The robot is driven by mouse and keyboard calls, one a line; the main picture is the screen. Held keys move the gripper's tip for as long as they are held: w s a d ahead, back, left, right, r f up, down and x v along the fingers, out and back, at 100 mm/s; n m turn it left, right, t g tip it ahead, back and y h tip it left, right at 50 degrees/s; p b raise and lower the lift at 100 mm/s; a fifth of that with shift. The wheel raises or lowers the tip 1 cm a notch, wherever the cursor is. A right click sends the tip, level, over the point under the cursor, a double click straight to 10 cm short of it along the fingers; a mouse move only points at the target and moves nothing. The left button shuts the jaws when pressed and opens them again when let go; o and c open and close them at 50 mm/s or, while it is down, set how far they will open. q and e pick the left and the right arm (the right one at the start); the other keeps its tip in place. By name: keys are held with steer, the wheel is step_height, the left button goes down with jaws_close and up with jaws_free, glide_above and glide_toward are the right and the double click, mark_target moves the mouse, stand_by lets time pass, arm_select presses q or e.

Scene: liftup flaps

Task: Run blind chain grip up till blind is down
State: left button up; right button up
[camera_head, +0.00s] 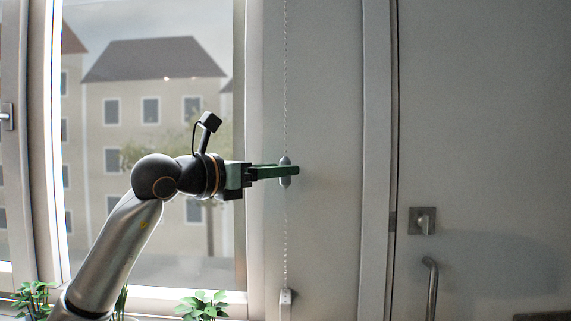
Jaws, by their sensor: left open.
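The blind chain (286,80) is a thin beaded line hanging down the pale wall panel to the right of the window. The blind chain grip (286,183) is a small grey piece on the chain at mid-height. My left gripper (297,171) comes from the left with its green fingers level at the grip. The fingers overlap the grip's middle, and its top and bottom ends show above and below them. The gripper is open; I cannot tell whether a finger touches the grip. No lowered blind shows over the visible glass. My right gripper is not in view.
A small white holder (286,303) sits at the chain's lower end. Green plants (203,305) stand along the window's bottom edge. A door with a lock plate (423,221) and a curved handle (430,285) is at the right. The wall beside the chain is clear.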

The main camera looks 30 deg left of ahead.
arm_select(q)
steer(key=shift+x, duration=1.3)
steer(key=shift+c, duration=0.4)
jaws_close()
